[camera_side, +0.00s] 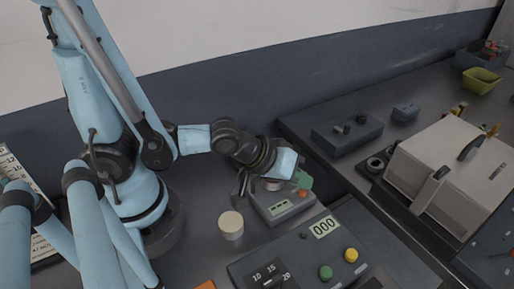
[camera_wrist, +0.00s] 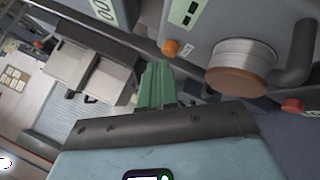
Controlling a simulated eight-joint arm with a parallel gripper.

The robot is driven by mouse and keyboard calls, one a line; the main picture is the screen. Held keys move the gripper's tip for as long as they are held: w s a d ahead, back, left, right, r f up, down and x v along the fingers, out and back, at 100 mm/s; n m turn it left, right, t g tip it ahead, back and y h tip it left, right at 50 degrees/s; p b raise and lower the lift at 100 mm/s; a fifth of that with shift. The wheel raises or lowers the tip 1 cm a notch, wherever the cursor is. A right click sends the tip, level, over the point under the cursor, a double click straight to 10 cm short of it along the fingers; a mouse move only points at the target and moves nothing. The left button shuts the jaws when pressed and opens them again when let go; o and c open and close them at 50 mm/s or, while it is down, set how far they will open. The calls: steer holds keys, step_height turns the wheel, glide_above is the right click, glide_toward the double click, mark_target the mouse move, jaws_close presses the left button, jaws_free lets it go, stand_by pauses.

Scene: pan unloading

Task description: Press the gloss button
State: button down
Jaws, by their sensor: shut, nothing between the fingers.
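A grey instrument (camera_side: 285,213) with a small green display stands below my gripper (camera_side: 304,181). An orange button (camera_side: 303,192) sits on its right side, close to my green fingers. In the wrist view, my gripper (camera_wrist: 157,70) has its green fingers together and empty. The orange button (camera_wrist: 170,47) shows just beyond the fingertips, slightly right; I cannot tell whether they touch. A silver cylinder with a copper-coloured face (camera_wrist: 240,68) is to its right, and a red button (camera_wrist: 292,105) lies further right. No label marking a gloss button is readable.
A control box (camera_side: 300,255) with a "000" display, a green button (camera_side: 326,272), a yellow button (camera_side: 351,255) and a dial is in front. A pale round block (camera_side: 231,225) stands left of the instrument. A large grey machine (camera_side: 452,165) is at the right.

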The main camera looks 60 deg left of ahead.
steer(key=shift+r, duration=0.45)
stand_by(0.3)
steer(key=shift+r, duration=2.5)
steer(key=s+a+r+m+g+y, duration=0.1)
steer(key=a+m, duration=0.4)
steer(key=a, duration=0.6)
step_height(320, 180, up, 2)
steer(key=shift+r+g+y, duration=0.1)
steer(key=shift+g+y, duration=0.3)
steer(key=shift+y, duration=0.5)
